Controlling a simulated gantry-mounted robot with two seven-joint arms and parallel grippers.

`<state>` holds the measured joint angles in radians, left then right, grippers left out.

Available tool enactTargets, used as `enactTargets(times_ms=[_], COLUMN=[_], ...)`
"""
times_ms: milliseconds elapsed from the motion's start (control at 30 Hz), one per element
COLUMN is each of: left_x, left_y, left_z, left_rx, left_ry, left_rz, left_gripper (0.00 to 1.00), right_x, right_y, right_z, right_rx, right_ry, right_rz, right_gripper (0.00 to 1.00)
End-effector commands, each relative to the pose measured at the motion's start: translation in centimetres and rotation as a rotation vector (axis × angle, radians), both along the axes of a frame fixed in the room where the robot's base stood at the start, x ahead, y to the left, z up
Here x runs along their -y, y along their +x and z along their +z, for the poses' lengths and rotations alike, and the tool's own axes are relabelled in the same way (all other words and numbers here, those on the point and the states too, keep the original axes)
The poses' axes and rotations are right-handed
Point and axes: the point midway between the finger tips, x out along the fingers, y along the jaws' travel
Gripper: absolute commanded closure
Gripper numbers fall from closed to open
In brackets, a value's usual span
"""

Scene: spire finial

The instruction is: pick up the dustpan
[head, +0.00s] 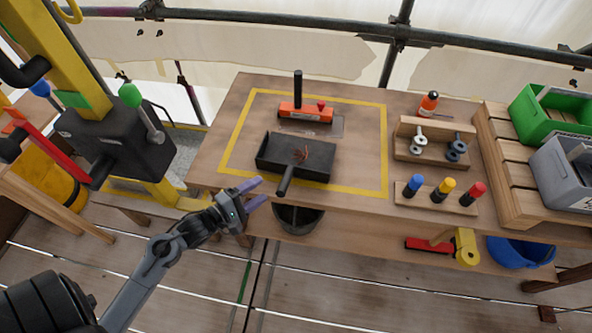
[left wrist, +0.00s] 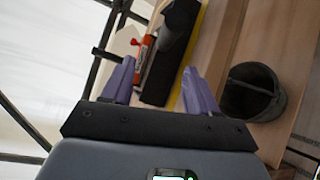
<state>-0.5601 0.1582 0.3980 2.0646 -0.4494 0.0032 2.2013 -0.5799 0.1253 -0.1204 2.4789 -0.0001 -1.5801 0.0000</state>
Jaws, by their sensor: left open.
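The dustpan (head: 270,152) is a black tray with a short handle (head: 285,184) that points toward the table's front edge. It lies inside a yellow-taped rectangle on the wooden table, with some thin reddish scraps in it. My left gripper (head: 258,191) has purple fingers, is open and empty, and is left of the handle, apart from it, by the table's front edge. In the left wrist view the dustpan (left wrist: 156,82) shows dark beyond and between the open fingers (left wrist: 158,68). My right gripper is in neither view.
An orange tool (head: 306,113) with an upright black handle stands behind the dustpan. A dark bucket (head: 298,219) sits below the table's front edge. A peg block (head: 438,196) and a wooden rack (head: 432,143) stand to the right. The taped area's right side is clear.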

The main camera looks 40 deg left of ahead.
Motion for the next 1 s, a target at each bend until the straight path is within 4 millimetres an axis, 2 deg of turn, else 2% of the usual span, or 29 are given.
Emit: enactTargets(times_ms=[33, 200, 500, 767, 1000], left_x=[0.0, 0.2, 0.8, 1.0, 1.4], left_y=[0.0, 1.1, 4.8, 6.2, 9.2], left_z=[-1.0, -1.6, -2.0, -2.2, -2.3], left_rx=[0.001, 0.003, 0.004, 0.002, 0.003], left_ry=[0.001, 0.000, 0.001, 0.002, 0.001], left_rz=[-0.001, -0.001, -0.001, -0.001, -0.002], left_gripper=[0.41, 0.41, 0.41, 0.41, 0.41], right_x=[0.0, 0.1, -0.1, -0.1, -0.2], right_y=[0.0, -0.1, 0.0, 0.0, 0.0], right_z=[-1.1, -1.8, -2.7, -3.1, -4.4], right_rx=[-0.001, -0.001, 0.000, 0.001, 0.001], right_ry=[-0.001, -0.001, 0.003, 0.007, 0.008], right_rz=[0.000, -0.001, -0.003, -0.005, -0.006], right_gripper=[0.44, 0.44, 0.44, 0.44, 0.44])
